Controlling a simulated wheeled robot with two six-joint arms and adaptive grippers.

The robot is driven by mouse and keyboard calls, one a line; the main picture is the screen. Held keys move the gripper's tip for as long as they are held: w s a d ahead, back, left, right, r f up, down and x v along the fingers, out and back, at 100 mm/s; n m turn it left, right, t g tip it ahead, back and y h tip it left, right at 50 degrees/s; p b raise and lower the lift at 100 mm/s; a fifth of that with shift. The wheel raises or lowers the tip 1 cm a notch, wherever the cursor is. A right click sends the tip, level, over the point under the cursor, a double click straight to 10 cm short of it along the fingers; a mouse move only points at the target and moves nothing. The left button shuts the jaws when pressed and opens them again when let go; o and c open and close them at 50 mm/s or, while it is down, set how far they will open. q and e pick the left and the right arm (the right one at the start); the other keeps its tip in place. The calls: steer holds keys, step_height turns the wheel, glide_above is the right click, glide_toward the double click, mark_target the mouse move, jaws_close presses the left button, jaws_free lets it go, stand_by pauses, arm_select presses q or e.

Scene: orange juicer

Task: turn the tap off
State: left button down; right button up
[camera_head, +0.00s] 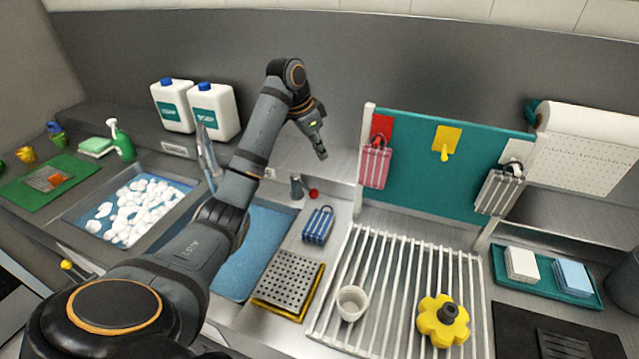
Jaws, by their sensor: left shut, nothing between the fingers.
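My left gripper (321,154) is shut and empty. It hangs with its fingertips pointing down, in front of the grey back wall. Below it in the picture, at the back edge of the counter, stand a short dark grey fitting (296,187) and a red knob (313,193). A gap shows between the fingertips and the knob. A grey upright tap-like piece (207,150) rises behind the sinks, partly hidden by my left arm. I cannot tell whether water runs. My right gripper is not in view.
The left sink (78,207) holds foam over blue water. The right blue basin (262,255) is partly covered by my arm.

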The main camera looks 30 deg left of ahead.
mark_target(304, 185)
arm_select(q)
steer(key=f+p, duration=0.1)
steer(key=f, duration=0.4)
steer(key=f+p, duration=0.2)
steer(key=f, duration=0.3)
steer(key=shift+s+a+f, duration=0.15)
steer(key=shift+s+f, duration=0.05)
steer(key=shift+f, duration=0.2)
steer(key=shift+w, duration=0.15)
